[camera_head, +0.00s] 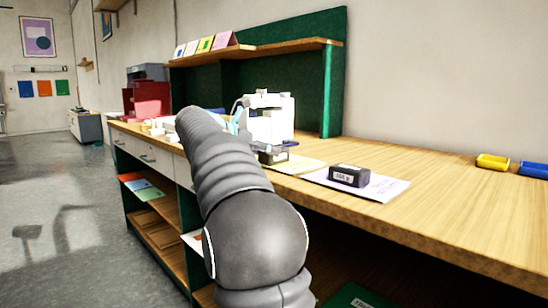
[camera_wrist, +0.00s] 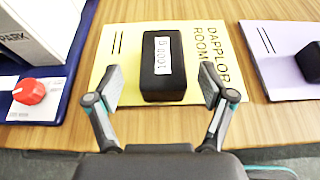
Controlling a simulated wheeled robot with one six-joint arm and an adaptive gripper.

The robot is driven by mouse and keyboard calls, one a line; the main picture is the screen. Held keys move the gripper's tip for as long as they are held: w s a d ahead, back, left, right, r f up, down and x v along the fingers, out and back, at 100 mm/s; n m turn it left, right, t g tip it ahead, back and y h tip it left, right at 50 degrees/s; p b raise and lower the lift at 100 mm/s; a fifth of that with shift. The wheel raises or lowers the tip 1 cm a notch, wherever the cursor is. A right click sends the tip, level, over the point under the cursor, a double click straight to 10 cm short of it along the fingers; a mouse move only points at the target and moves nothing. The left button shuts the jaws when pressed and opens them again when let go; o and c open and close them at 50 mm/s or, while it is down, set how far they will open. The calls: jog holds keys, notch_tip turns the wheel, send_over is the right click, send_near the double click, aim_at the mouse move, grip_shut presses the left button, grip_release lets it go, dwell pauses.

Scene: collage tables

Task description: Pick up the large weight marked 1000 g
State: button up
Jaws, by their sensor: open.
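The large weight (camera_wrist: 164,85) is a black block with a white label reading 1000 g. It lies on a yellow sheet (camera_wrist: 112,38) printed DAPPLOR ROOM. My gripper (camera_wrist: 162,86) is open and empty in the wrist view, with one finger to each side of the weight's near part and a gap on both sides. I cannot tell how far the fingertips are above the sheet. In the head view a dark block that seems to be this weight (camera_head: 272,157) shows beside my arm, partly hidden; the gripper itself is mostly hidden there.
A smaller black weight (camera_head: 349,175) lies on a lilac sheet (camera_head: 385,189) to the right. A white device with a red knob (camera_wrist: 28,91) on a blue base stands close on the left. Bare wooden tabletop lies between.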

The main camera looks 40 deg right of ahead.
jog(key=x, duration=0.4)
jog(key=shift+s+d+f, duration=0.1)
jog(key=shift+s, duration=0.05)
grip_shut()
